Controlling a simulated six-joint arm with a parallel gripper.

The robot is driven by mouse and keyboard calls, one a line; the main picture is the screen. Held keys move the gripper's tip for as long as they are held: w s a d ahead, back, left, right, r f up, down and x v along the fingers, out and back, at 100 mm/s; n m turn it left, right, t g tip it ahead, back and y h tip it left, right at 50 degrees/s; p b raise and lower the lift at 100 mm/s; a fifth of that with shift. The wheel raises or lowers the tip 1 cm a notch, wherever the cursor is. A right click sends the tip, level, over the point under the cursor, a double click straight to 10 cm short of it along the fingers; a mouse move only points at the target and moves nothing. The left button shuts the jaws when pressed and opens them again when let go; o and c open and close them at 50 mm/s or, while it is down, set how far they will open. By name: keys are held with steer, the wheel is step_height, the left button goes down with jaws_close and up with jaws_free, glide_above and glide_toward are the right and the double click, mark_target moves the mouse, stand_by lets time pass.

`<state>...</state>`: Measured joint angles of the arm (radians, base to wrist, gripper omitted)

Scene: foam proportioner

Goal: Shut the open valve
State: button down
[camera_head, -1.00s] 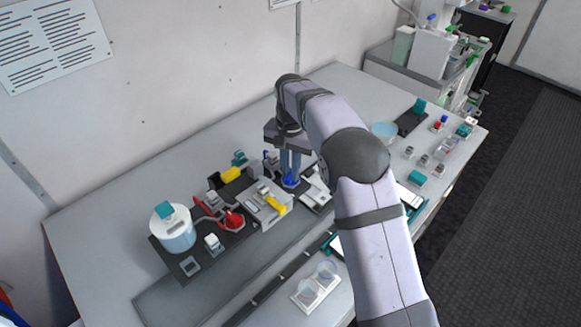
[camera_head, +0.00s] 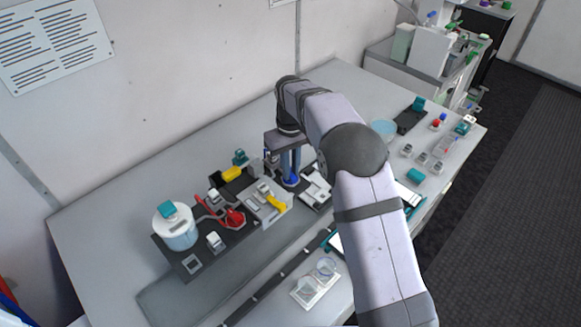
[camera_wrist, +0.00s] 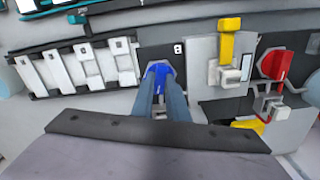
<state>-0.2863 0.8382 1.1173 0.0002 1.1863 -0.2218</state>
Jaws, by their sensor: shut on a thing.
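A blue valve knob (camera_head: 291,180) sits on the dark base of the bench unit. It also shows in the wrist view (camera_wrist: 159,70), beside a small white label. My gripper (camera_head: 290,175) points down over it with both fingers shut on the blue knob; in the wrist view the fingers (camera_wrist: 161,88) cover its near part. A yellow lever (camera_head: 277,203) on a grey block and a red handle (camera_head: 235,217) are to the left in the head view. In the wrist view the yellow lever (camera_wrist: 228,40) and red handle (camera_wrist: 272,66) are to the right. The blue knob's exact angle is hard to tell.
A white-lidded tank (camera_head: 175,228) stands at the left end of the unit. A row of white blocks (camera_wrist: 85,67) lies close left of the knob in the wrist view. Small containers (camera_head: 423,158) stand on the right of the bench. The bench's back left is clear.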

mark_target(291, 173)
steer(key=shift+n, duration=1.6)
steer(key=c, duration=1.7)
jaws_free()
steer(key=shift+c, duration=0.2)
steer(key=shift+r+b, duration=0.45)
steer(key=shift+r, duration=0.35)
steer(key=shift+r+b, duration=0.8)
steer(key=shift+r, duration=2.05)
